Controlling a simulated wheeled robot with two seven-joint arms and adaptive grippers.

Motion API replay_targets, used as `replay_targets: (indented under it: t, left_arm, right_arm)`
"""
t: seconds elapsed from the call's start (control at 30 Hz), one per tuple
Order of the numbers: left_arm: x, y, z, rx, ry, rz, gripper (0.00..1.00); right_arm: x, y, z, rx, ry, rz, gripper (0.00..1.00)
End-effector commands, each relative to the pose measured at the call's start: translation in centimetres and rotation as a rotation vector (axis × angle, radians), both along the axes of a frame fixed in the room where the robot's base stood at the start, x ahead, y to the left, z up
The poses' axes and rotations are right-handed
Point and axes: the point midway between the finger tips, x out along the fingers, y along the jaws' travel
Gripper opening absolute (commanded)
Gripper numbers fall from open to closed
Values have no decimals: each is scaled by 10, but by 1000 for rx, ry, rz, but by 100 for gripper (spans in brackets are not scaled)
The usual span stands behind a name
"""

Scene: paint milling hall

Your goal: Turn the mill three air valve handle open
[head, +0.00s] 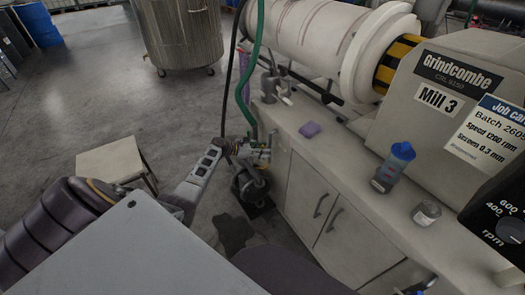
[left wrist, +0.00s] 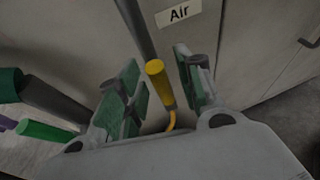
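The yellow valve handle (left wrist: 157,82) stands between the fingers of my left gripper (left wrist: 160,75) in the left wrist view. A gap shows between the handle and the finger on the right; whether the other finger touches it I cannot tell. The gripper is open, with green pads on both sides. The "Air" label (left wrist: 179,12) is on the cabinet panel just beyond. In the head view my left gripper (head: 248,154) is low at the cabinet's left end, among pipework, and the handle is hard to make out. The Mill 3 sign (head: 438,99) is on the machine above.
A low stool (head: 112,158) stands on the left.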

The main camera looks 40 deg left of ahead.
Motion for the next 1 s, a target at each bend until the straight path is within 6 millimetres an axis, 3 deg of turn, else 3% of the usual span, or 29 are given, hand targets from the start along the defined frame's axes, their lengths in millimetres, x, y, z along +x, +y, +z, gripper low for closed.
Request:
replay_targets:
  t: [0.27, 1.0]
  left_arm:
    - [-14, 10, 6, 1, 1, 1, 36]
    - [-77, 52, 36, 0, 2, 0, 36]
  right_arm:
    - [1, 1, 0, 1, -1, 1, 40]
    - [2, 2, 0, 1, -2, 1, 40]
